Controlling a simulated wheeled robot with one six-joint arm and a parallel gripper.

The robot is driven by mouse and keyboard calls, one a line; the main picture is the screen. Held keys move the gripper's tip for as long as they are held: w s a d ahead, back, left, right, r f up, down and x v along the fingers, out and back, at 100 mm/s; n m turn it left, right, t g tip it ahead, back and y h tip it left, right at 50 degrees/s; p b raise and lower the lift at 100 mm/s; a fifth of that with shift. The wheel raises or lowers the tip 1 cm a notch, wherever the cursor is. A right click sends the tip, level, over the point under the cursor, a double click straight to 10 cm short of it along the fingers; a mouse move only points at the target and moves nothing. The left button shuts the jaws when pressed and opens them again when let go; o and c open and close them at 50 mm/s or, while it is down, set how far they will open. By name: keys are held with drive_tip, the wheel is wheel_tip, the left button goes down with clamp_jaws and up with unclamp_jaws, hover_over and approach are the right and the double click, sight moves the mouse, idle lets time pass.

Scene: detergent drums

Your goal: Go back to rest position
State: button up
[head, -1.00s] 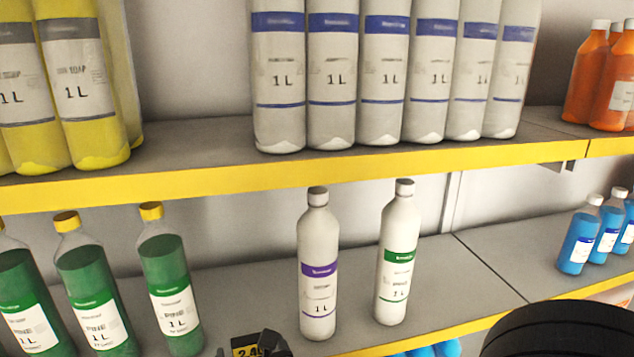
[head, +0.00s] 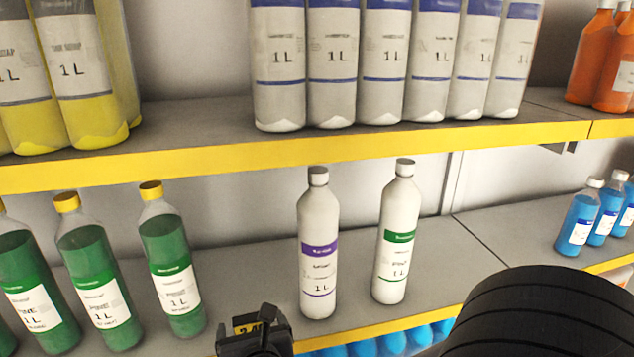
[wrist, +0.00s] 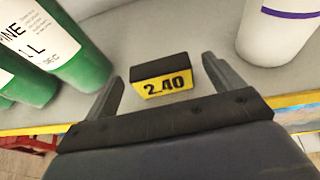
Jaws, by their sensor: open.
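My gripper (wrist: 170,90) is open in the wrist view, its two fingers apart with nothing held between them. A black and yellow price tag reading 2.40 (wrist: 167,86) shows in the gap between the fingers; whether it touches them I cannot tell. In the head view my gripper (head: 258,335) is at the bottom edge, left of centre, in front of the lower shelf (head: 245,285) and partly covering the price tag (head: 250,324). My dark arm (head: 545,315) fills the bottom right.
On the lower shelf stand a purple-labelled white bottle (head: 319,240), a green-labelled white bottle (head: 398,235), green bottles (head: 170,260) at left and blue bottles (head: 580,220) at right. The upper shelf's yellow edge (head: 300,155) runs above. More blue bottles (head: 392,341) show below.

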drive_tip(key=shift+w+a+f+p, duration=0.2)
drive_tip(key=shift+w+a, duration=0.15)
drive_tip(key=shift+w, duration=0.75)
drive_tip(key=shift+w+a+f+p, duration=0.1)
drive_tip(key=shift+w+a+p, duration=0.15)
drive_tip(key=shift+w, duration=0.9)
drive_tip(key=shift+w+a+f+p, duration=0.15)
drive_tip(key=shift+w+a, duration=0.25)
drive_tip(key=shift+w, duration=0.7)
drive_tip(key=shift+r, duration=0.1)
